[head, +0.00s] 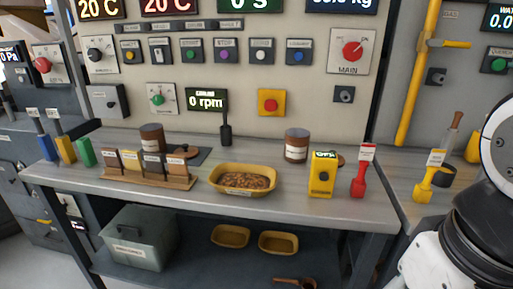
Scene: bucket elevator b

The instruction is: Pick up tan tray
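A tan tray (218,181), more yellow-tan in colour, stands on the grey workbench, a little right of the rack of blocks. It holds brown lumpy material and has a small label on its front. Two similar tan trays, one on the left (230,243) and one on the right (278,250), sit on the shelf below the bench. They look empty. Which tray the task means I cannot tell. My white and black arm shows at the right edge, apart from the trays. My gripper is not in view.
The workbench (210,212) carries a wooden rack (135,176), two brown jars, a yellow box (321,178) and a red tool (361,178). A grey bin (140,240) sits on the lower shelf. A control panel stands behind. Bench space in front of the tray is narrow.

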